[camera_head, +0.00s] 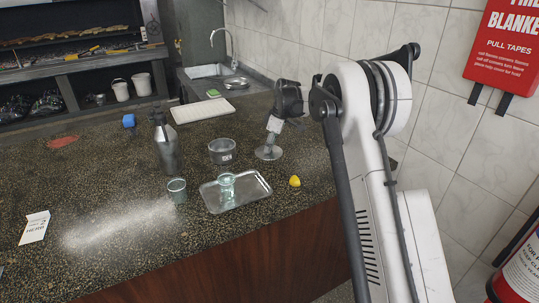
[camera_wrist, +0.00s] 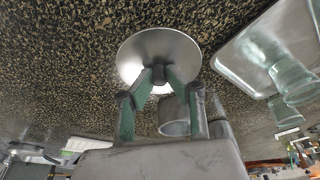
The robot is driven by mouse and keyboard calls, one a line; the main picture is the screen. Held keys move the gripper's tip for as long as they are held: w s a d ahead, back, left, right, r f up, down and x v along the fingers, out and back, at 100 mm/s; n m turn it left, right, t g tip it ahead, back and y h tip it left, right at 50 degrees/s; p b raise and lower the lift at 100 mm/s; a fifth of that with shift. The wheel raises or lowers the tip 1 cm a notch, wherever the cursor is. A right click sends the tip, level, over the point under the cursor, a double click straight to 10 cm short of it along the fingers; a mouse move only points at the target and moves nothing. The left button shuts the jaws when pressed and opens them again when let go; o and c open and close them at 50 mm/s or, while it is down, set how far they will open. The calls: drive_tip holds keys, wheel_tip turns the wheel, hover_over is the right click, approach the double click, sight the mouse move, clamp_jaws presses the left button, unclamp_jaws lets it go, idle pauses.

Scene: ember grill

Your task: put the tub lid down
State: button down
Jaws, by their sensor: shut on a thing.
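The tub lid (camera_head: 268,153) is a round metal disc with a dark knob, just above or on the speckled counter (camera_head: 110,185), right of the tub. I cannot tell whether it touches the counter. My gripper (camera_head: 273,128) points down and is shut on the lid's knob. In the wrist view the lid (camera_wrist: 140,50) faces the camera and the gripper's green fingers (camera_wrist: 160,78) pinch the knob from both sides. The open metal tub (camera_head: 222,157) stands left of the lid.
A metal tray (camera_head: 247,193) with a glass (camera_head: 226,180) lies in front of the lid. A yellow lemon-like thing (camera_head: 295,181) sits near the counter edge. A shaker (camera_head: 165,148) and another glass (camera_head: 177,190) stand left.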

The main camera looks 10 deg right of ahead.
sight(269, 155)
drive_tip(key=shift+f, duration=2)
drive_tip(key=shift+f, duration=0.2)
drive_tip(key=c, duration=1.7)
unclamp_jaws()
drive_tip(key=shift+r, duration=0.15)
